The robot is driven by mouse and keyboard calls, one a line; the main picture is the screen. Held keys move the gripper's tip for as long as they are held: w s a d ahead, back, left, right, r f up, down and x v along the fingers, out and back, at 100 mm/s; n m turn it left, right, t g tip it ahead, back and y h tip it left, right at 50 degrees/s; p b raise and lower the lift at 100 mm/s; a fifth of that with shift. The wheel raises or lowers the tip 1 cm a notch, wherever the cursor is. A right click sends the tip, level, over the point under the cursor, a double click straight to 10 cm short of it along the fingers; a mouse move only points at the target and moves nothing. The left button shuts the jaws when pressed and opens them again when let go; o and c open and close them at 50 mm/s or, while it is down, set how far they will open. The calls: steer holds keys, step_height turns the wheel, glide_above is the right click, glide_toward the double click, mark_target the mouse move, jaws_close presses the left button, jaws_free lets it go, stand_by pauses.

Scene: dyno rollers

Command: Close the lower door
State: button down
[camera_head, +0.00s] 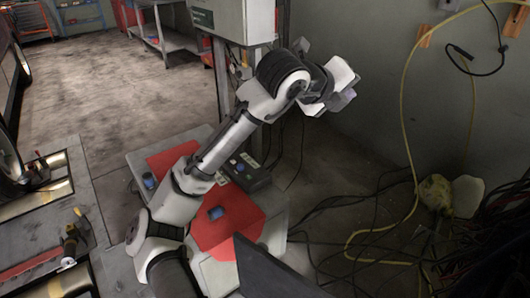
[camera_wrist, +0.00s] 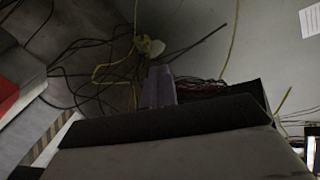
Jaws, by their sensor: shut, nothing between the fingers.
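My gripper (camera_head: 342,102) is held out at the end of my raised arm, right of the middle in the head view, over the floor in front of the grey wall. Its fingers are shut and empty. In the wrist view the shut fingers (camera_wrist: 160,88) show as a pale purple-grey block above the dark edge of the hand. I cannot make out a lower door for certain in either view. A light grey box cabinet (camera_head: 240,22) stands on a post behind the arm; its lower part is partly hidden.
Loose black cables (camera_head: 350,225) and a yellow hose (camera_head: 408,150) lie on the floor and hang along the wall at right. A dark panel (camera_head: 275,272) rises at the bottom. Floor (camera_head: 110,85) is open at upper left.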

step_height(320, 180, down, 8)
steer(key=m+g+y, duration=0.3)
steer(key=m+g+y+p, duration=0.2)
steer(key=m+g+y, duration=0.5)
steer(key=g+y, duration=0.25)
glide_toward(264, 246)
steer(key=shift+t, duration=0.35)
steer(key=shift+s+a+f+p, duration=0.4)
steer(key=shift+s+f, duration=0.15)
steer(key=shift+f, duration=0.35)
steer(key=shift+s+a+f+p, duration=0.35)
steer(key=shift+s+f, duration=0.2)
steer(key=shift+f, duration=0.4)
steer(key=shift+s+a+f+p, duration=0.3)
steer(key=shift+s+f+p, duration=0.25)
steer(key=shift+f, duration=0.35)
